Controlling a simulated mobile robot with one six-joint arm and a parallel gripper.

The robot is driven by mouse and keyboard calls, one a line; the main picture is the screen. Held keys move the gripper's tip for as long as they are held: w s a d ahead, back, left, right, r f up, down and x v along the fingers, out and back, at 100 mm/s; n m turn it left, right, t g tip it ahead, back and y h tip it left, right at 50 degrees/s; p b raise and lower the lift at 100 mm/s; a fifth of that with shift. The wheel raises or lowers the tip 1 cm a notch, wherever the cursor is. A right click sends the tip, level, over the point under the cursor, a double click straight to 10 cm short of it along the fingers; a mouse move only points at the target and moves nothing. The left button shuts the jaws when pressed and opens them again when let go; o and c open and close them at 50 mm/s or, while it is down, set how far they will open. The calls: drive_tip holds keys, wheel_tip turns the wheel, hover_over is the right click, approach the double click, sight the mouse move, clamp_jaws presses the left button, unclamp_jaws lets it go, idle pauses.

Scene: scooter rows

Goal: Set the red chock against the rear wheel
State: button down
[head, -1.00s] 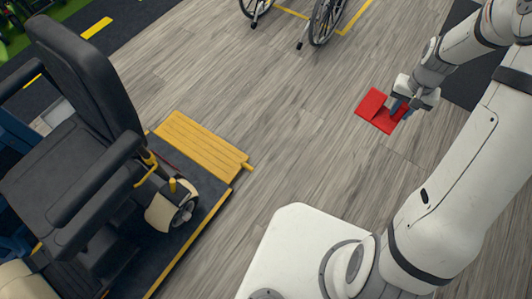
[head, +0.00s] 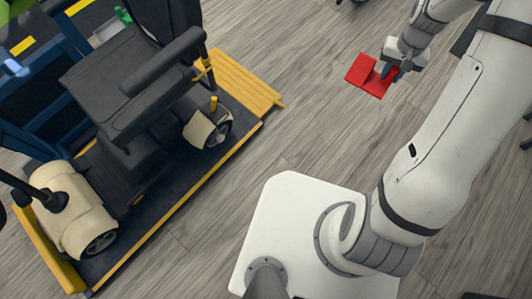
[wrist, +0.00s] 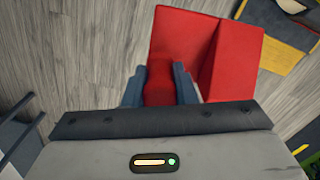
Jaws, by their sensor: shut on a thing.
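The red chock (head: 366,75) is a wedge with a flat plate. It also shows in the wrist view (wrist: 232,62). My gripper (head: 391,72) is shut on the chock's red handle, which shows between the fingers in the wrist view (wrist: 158,84). It holds the chock out over the floor, well to the right of the scooter. The scooter (head: 115,85) has a dark seat and cream fenders and stands on a dark platform. Its rear wheel (head: 222,132), partly under a cream fender, is at the seat-back end, clear of the chock.
The platform has a yellow edge (head: 185,202) and a yellow ramp (head: 240,80) beside the rear wheel. The scooter's front wheel (head: 101,243) is at lower left. Open wood floor (head: 310,80) lies between ramp and chock. A blue structure (head: 40,85) stands behind the scooter.

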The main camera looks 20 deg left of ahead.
drive_tip(key=shift+a, duration=0.1)
drive_tip(key=s+a+f+b, duration=0.1)
drive_tip(key=a+f+b, duration=0.65)
drive_tip(key=f, duration=0.95)
drive_tip(key=a+f+b, duration=0.7)
drive_tip(key=f+b, duration=0.1)
drive_tip(key=f, duration=0.9)
drive_tip(key=s+a+f+b, duration=0.1)
drive_tip(key=a+f+b, duration=0.65)
drive_tip(key=f, duration=0.95)
drive_tip(key=shift+m, duration=0.7)
drive_tip(key=s+a+f+b, duration=0.1)
drive_tip(key=s+f+b, duration=0.1)
drive_tip(key=f, duration=0.5)
drive_tip(key=s+a+f+b, duration=0.2)
drive_tip(key=f+b, duration=0.2)
drive_tip(key=f, duration=0.4)
drive_tip(key=s+a+f+b, duration=0.2)
drive_tip(key=f+b, duration=0.1)
drive_tip(key=f, duration=0.5)
drive_tip(key=shift+s+f, duration=0.15)
drive_tip(key=shift+s, duration=0.15)
drive_tip(key=shift+f+b, duration=0.9)
drive_tip(key=shift+f, duration=0.95)
